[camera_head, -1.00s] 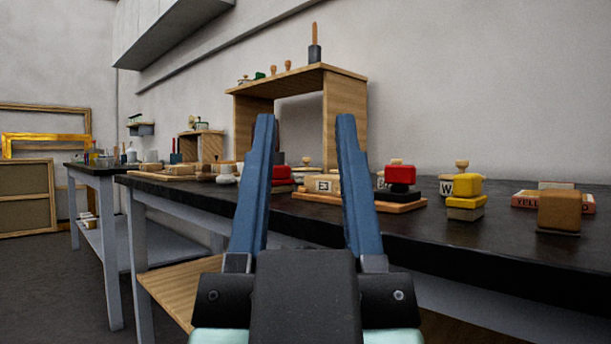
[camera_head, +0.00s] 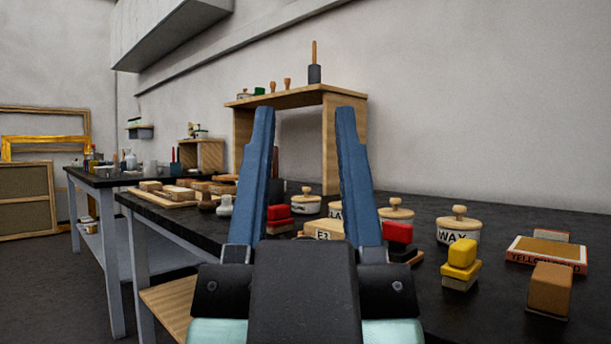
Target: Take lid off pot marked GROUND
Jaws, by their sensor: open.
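My gripper (camera_head: 304,110) is open and empty, its two blue fingers pointing up in front of the workbench. Several white lidded pots with wooden knobs stand on the dark bench beyond it. One at the right (camera_head: 458,236) reads WAX. Another pot (camera_head: 396,214) is just right of the right finger, its label mostly hidden. A pot reading "LA" (camera_head: 335,211) is partly behind the right finger. A further pot (camera_head: 305,205) shows between the fingers, its label too small to read. I cannot tell which pot is marked GROUND.
Red blocks (camera_head: 278,216), a yellow block (camera_head: 461,262), a brown block (camera_head: 549,288) and a box marked YELLOW (camera_head: 546,253) lie in front of and beside the pots. A wooden shelf unit (camera_head: 344,145) stands behind. Wooden boards (camera_head: 163,197) lie at left.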

